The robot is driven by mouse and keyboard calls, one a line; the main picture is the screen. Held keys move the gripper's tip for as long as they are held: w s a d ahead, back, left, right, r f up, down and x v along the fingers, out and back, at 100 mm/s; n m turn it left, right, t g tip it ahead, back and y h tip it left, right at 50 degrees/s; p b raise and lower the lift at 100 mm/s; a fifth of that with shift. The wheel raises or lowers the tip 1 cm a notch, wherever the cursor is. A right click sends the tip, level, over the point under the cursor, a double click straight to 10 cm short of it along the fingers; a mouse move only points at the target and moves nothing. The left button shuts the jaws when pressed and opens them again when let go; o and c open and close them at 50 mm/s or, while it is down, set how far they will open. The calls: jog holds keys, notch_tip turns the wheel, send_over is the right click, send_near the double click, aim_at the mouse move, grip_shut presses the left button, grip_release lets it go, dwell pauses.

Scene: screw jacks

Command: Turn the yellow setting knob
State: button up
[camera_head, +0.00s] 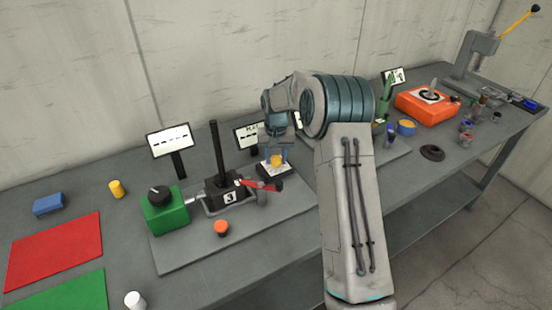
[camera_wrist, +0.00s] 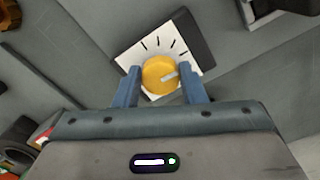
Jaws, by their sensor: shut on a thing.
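The yellow setting knob (camera_head: 277,160) sits on a small box with a white dial face, on the grey board in the middle of the bench.
A red lever (camera_head: 262,186) and a black jack numbered 3 (camera_head: 222,190) stand close left of the dial. A green box with a black knob (camera_head: 165,208) and an orange button (camera_head: 221,228) are further left. Sign stands (camera_head: 170,141) rise behind. The board's front is mostly clear.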

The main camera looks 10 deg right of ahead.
aim_at(276, 159)
jog(key=shift+r+n, duration=0.1)
jog(key=shift+n, duration=0.2)
jog(key=o, duration=1)
notch_tip(276, 159, up, 14)
jog(key=b, duration=0.1)
jog(key=shift+b, duration=0.4)
